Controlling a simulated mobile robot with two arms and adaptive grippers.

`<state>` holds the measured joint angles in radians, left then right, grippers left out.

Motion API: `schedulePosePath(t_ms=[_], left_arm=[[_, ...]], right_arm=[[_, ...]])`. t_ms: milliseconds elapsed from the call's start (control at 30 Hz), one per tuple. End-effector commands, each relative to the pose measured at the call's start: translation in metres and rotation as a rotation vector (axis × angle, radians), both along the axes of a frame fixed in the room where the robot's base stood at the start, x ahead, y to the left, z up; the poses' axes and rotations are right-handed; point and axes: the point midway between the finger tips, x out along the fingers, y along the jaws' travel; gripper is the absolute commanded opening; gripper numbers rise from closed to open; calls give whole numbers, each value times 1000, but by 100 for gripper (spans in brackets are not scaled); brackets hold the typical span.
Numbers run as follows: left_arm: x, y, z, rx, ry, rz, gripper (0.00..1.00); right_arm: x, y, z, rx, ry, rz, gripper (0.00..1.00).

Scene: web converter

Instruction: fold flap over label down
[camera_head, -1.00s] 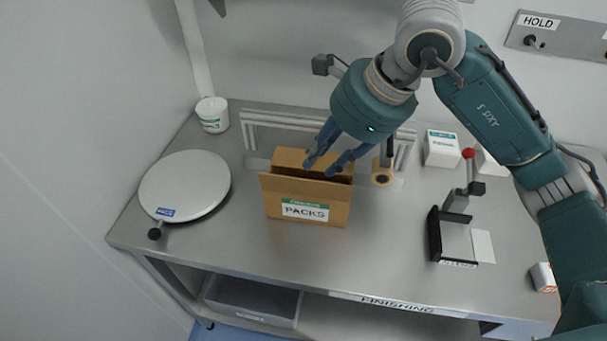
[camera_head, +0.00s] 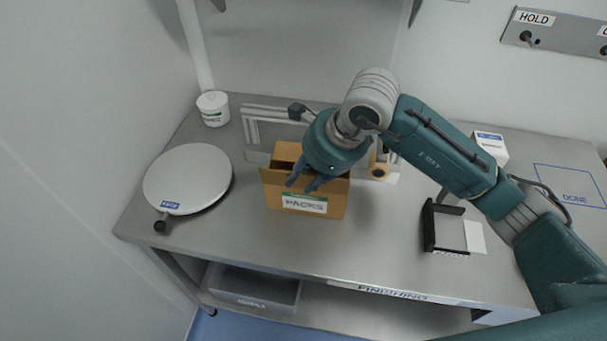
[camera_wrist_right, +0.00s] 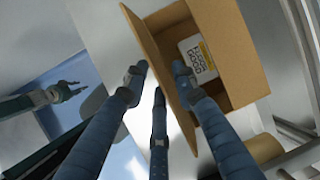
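The open brown carton (camera_head: 335,204) stands on the steel table, with a white and green "PACKS" label (camera_head: 304,203) on its front. Its front flap (camera_head: 272,178) stands up above the label. My right gripper (camera_head: 302,187) is at the flap, fingers pointing down, open. In the right wrist view, one right gripper (camera_wrist_right: 158,80) finger is on the box side of the flap (camera_wrist_right: 150,55) and the others are outside it; contact is unclear. A white pack (camera_wrist_right: 198,58) lies inside the carton. My left gripper (camera_wrist_right: 68,92) shows open in the right wrist view, away from the carton; it is outside the head view.
A round white turntable (camera_head: 188,178) is left of the carton, with a white tub (camera_head: 213,108) behind. A metal frame (camera_head: 262,112) and a tape roll (camera_head: 379,170) stand behind the carton. A black-edged fixture (camera_head: 429,228) is at right. The table in front is clear.

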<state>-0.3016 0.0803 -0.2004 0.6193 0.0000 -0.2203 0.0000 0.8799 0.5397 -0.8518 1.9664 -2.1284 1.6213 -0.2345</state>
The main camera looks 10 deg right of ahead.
Motion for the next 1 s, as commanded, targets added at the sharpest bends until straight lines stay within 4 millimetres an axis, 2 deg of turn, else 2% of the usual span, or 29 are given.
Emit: schedulePosePath(t_ms=[67, 200, 633, 1000], left_arm=[[1, 0, 0, 0, -1, 0, 40], [1, 0, 0, 0, -2, 0, 40], [2, 0, -4, -1, -3, 0, 40], [3, 0, -22, -1, -4, 1, 40]], right_arm=[[0, 0, 0, 0, 0, 0, 27], [0, 0, 0, 0, 1, 0, 0], [4, -1, 0, 14, 44, -4, 0], [19, -5, 0, 88, 280, -5, 0]])
